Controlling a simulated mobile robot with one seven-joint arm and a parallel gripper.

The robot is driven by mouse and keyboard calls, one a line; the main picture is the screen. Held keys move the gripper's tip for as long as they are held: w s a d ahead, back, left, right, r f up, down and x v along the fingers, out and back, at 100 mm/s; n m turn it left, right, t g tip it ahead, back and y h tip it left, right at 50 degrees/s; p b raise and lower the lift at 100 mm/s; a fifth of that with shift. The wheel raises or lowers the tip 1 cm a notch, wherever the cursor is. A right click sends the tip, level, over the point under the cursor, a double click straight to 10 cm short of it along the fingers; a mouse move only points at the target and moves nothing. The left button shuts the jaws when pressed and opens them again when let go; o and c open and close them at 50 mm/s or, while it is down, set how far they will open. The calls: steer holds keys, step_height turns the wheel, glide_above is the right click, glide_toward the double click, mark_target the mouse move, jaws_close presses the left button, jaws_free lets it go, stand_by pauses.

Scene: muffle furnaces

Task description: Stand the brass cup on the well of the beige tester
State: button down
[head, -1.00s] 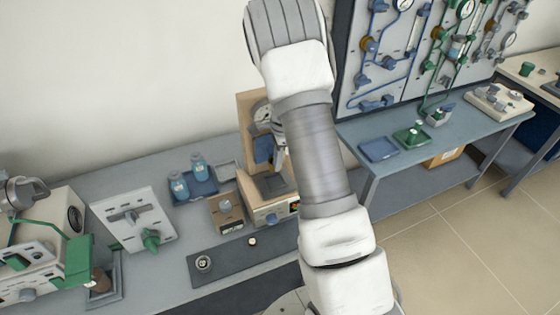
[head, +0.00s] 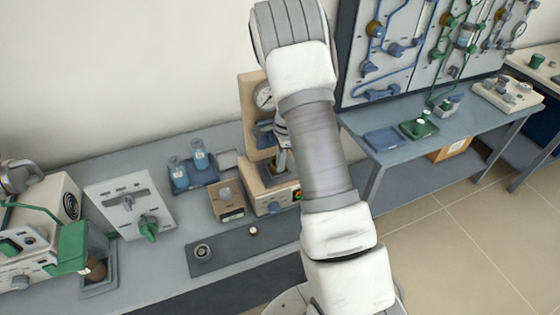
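The beige tester (head: 264,203) stands at the back of the bench, with an upright back panel, a round gauge (head: 264,97) and a front panel with coloured controls. My gripper (head: 283,147) is over the right part of the tester, mostly hidden behind my own forearm. A small brass-coloured piece (head: 283,161) shows just below it, low over the tester's top. It may be the brass cup, but it is too small and covered to be sure. The well is hidden, and I cannot see the fingertips clearly.
A dark mat (head: 225,257) in front holds a metal ring-shaped piece (head: 203,252) and a small pale piece (head: 253,230). A small beige box (head: 228,205) and a blue tray with bottles (head: 190,180) stand left of the tester. A white panel device (head: 132,205) is further left.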

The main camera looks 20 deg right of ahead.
steer(key=shift+f, duration=0.15)
steer(key=c, duration=1)
jaws_free()
steer(key=r, duration=0.5)
steer(key=d+r, duration=0.1)
steer(key=r, duration=0.5)
steer(key=d+r, duration=0.1)
steer(key=r, duration=0.5)
steer(key=shift+s+r, duration=0.15)
